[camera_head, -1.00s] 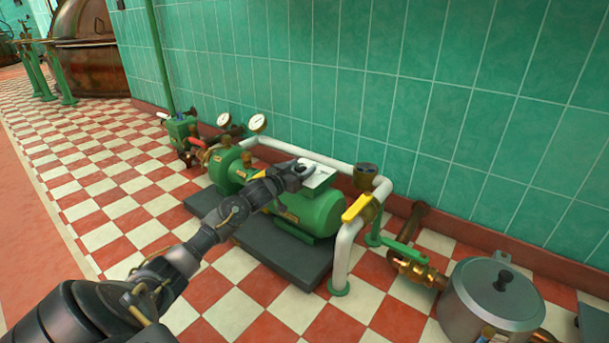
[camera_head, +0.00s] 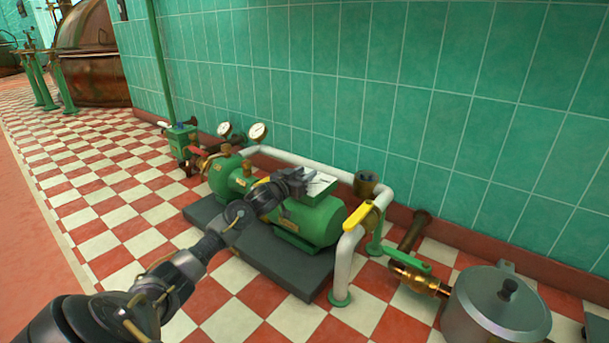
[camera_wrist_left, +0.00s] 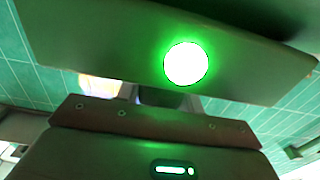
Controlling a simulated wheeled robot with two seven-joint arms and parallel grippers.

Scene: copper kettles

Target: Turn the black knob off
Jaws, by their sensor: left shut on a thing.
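My left gripper (camera_head: 297,182) is at the grey-topped box (camera_head: 320,188) on the green motor (camera_head: 312,222). In the left wrist view, a small dark shape, which looks like the black knob (camera_wrist_left: 160,97), sits between my finger pads, and the jaws are shut on it. The fingers mostly hide it, so its turn angle cannot be read. In the head view the knob is hidden behind my gripper. My right gripper is not in view.
A white pipe (camera_head: 345,262) with a yellow lever (camera_head: 358,215) stands right of the motor. A green-handled brass valve (camera_head: 410,262) and a metal pot (camera_head: 495,308) are further right. Two gauges (camera_head: 257,132) are behind left. The checkered floor in front is clear.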

